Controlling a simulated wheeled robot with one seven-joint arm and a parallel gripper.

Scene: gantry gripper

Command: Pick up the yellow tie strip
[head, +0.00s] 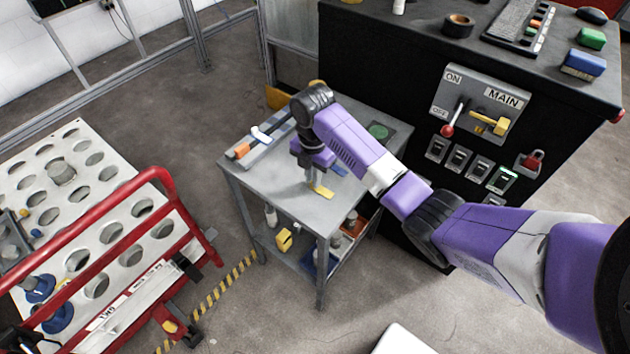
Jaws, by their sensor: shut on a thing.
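The yellow tie strip (322,190) is a short flat yellow piece at the top of the small grey table (300,205). My gripper (313,181) points down over the table and is shut on the strip. Part of the strip shows below and to the right of the fingers. The fingers are small in this view, and I cannot tell whether the strip is clear of the tabletop.
A tool with an orange end (241,150) lies at the table's left edge. A green round item (380,131) lies at the back right. A black cabinet (400,75) with switches stands behind. A red-railed rack (130,185) stands left. The table's front is clear.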

